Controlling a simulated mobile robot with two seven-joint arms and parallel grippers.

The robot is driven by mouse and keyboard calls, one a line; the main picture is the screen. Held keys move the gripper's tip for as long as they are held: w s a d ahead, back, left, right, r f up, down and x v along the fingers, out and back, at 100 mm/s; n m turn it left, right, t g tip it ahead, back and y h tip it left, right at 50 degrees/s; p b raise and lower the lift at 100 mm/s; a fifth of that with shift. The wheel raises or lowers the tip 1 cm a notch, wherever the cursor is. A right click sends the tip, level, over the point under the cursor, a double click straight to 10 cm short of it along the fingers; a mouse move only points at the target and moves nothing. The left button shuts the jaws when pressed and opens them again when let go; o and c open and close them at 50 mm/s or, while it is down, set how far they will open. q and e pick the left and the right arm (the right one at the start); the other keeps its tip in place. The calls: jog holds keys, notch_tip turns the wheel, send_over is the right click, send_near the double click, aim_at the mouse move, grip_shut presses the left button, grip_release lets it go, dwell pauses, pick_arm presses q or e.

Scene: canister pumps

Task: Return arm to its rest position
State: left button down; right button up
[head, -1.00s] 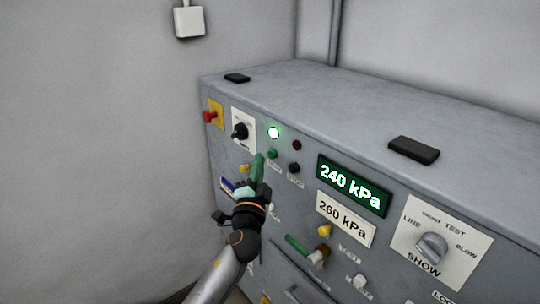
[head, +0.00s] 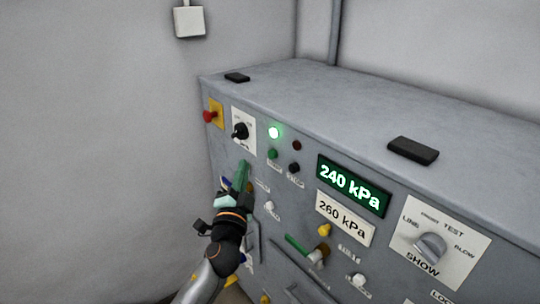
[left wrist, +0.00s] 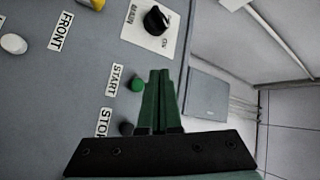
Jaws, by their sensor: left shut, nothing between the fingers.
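My left gripper (head: 243,172) is in front of the upper left of the grey panel, below the black main switch (head: 240,131). Its green fingers are together with nothing between them, and they also show in the left wrist view (left wrist: 160,90). The green START button (head: 272,154) is up and to the right of the fingertips in the head view. In the left wrist view the START button (left wrist: 138,84) is just left of the fingers; whether they touch it I cannot tell. A lamp (head: 274,132) glows green. My right gripper is not in view.
The grey cabinet (head: 300,85) fills the right side. Its front carries a red knob (head: 209,116), a display (head: 353,186) reading 240 kPa, a 260 kPa label (head: 345,218), a SHOW dial (head: 430,247) and a green-handled valve (head: 300,246). Free room lies left, before the bare wall.

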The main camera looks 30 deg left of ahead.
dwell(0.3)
pick_arm(q)
jog(key=s+d+f+n+g+h, duration=0.1)
jog(key=s+d+f+g+h, duration=0.2)
jog(key=f, duration=0.7)
jog(key=s+d+f+g+h, duration=0.15)
jog(key=s+d+f, duration=0.25)
jog(key=f, duration=0.5)
jog(key=s+d+f+n+g+h+p, duration=0.1)
jog(key=s+d+f+n+g+h, duration=0.1)
jog(key=s+d+f, duration=0.3)
jog(key=s+d+f+n+g+h, duration=0.2)
jog(key=s+d+f, duration=0.3)
jog(key=s+f, duration=0.4)
jog(key=s+g+h, duration=0.1)
jog(key=s, duration=0.3)
jog(key=shift+h+p, duration=0.35)
jog(key=shift+d+f, duration=0.1)
